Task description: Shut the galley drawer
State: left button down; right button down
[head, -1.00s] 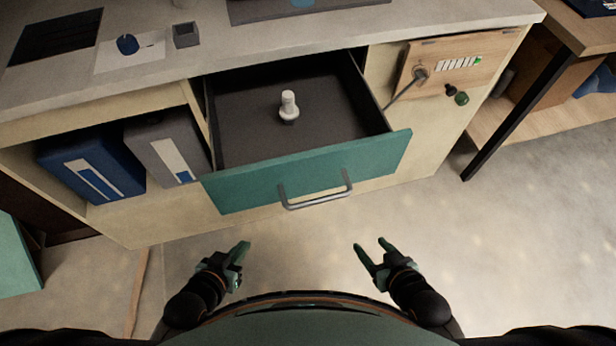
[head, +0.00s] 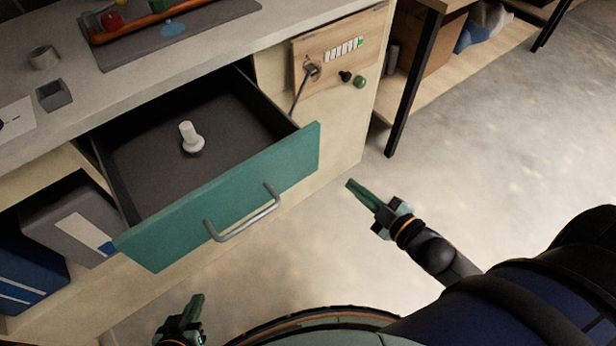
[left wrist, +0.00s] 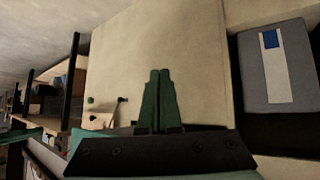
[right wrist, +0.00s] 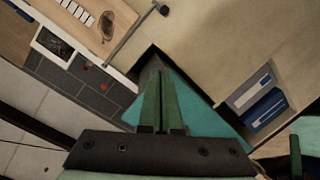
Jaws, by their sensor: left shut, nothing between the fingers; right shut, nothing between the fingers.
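The galley drawer (head: 225,200) stands pulled well out of the counter, with a teal front and a grey bar handle (head: 243,214). In the right wrist view the teal drawer front (right wrist: 200,112) shows behind the shut fingers (right wrist: 163,75). My left gripper (head: 196,300) is shut and empty, low in front of the drawer and apart from it; its fingers also show in the left wrist view (left wrist: 159,75).
The counter top (head: 150,88) carries a tray (head: 165,25) and a small grey box (head: 54,95). Binders (head: 70,220) stand in the open shelf left of the drawer. A black-legged table (head: 410,95) stands at right. The floor (head: 480,130) between is clear.

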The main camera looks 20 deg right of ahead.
notch_tip(320, 180, up, 4)
jog(key=d+n+y+b, duration=0.1)
jog(key=n+y+b, duration=0.1)
jog(key=n+y, duration=0.45)
jog(key=n+g+y+b, duration=0.3)
jog(key=n+g+y, duration=0.25)
jog(key=n, duration=0.75)
send_near(290, 170)
jog(key=w+a+r, duration=0.1)
jog(key=a, duration=0.4)
jog(key=shift+w+g+h, duration=0.3)
jog(key=shift+w+g, duration=0.15)
jog(key=shift+w, duration=0.6)
